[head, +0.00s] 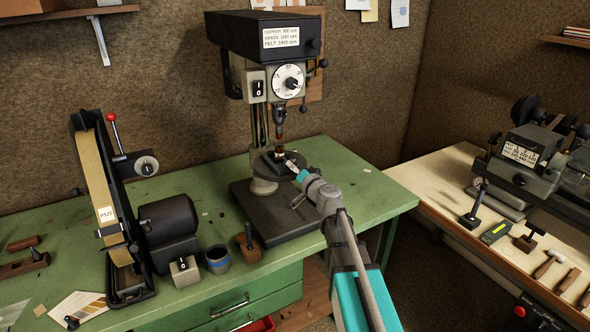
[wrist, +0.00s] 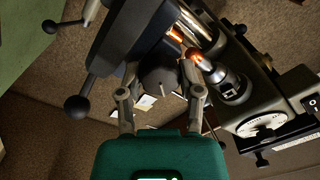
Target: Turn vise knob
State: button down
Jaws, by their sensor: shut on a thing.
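The drill press vise (head: 270,164) is a dark block on the round table under the drill. In the wrist view, its dark body (wrist: 132,45) fills the upper middle. The vise knob (wrist: 160,82) is a dark round knob with a pale line on its face. My gripper (wrist: 160,72) has one finger on each side of the knob and is shut on it. In the head view, my gripper (head: 293,169) reaches the vise from the right, and the knob is hidden there. A copper-coloured piece (wrist: 177,33) shows at the vise.
The drill chuck (wrist: 232,86) hangs close to the vise, with a copper-coloured tip. The drill press (head: 264,38) stands over my gripper. Another bench (head: 440,172) stands right.

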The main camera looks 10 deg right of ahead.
jog(key=shift+c, duration=1.3)
grip_release()
jog(key=v, duration=0.8)
jog(key=shift+r, duration=0.1)
